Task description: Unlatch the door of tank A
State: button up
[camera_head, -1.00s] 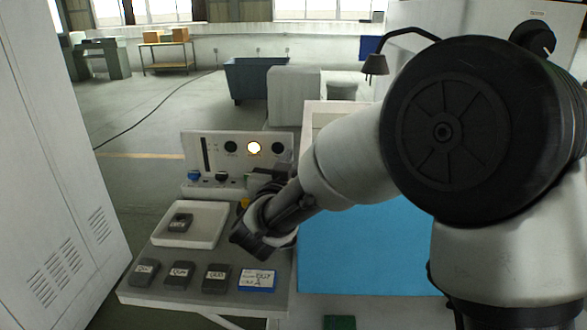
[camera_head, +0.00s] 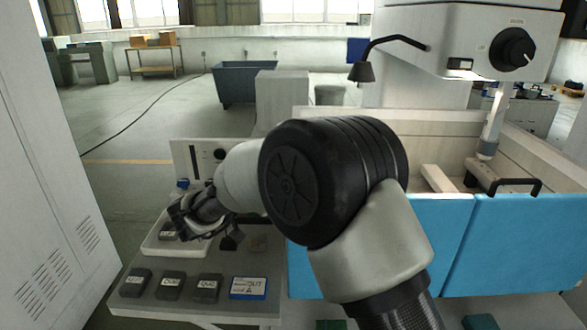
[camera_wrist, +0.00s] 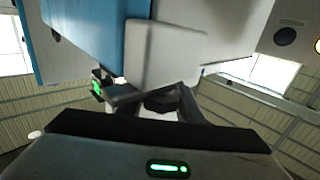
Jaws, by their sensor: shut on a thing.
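My gripper (camera_head: 190,218) is over the white tray (camera_head: 152,248), left of the blue-fronted tank. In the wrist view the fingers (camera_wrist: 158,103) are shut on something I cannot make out. A pale block (camera_wrist: 168,52) shows just beyond them, and I cannot tell whether they touch it. The tank has blue front panels (camera_head: 525,250), which I take for doors; my arm covers part of the left one. No latch can be made out. A blue card (camera_head: 248,288) lettered with an A lies on the bench in front of the control panel.
Several dark labelled blocks (camera_head: 171,286) line the bench's front edge. A tall grey cabinet (camera_head: 45,180) bounds the left. A machine head (camera_head: 470,40) hangs over the tank.

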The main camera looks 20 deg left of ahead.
jog(key=shift+w+r, duration=0.1)
jog(key=shift+r, duration=0.1)
jog(key=o, duration=1)
jog(key=shift+d, duration=0.1)
jog(key=shift+o, duration=0.2)
jog(key=shift+f, duration=0.1)
jog(key=shift+s+a, duration=0.25)
jog(key=v, duration=1.7)
jog(key=shift+b, duration=0.45)
jog(key=shift+w+d, duration=0.1)
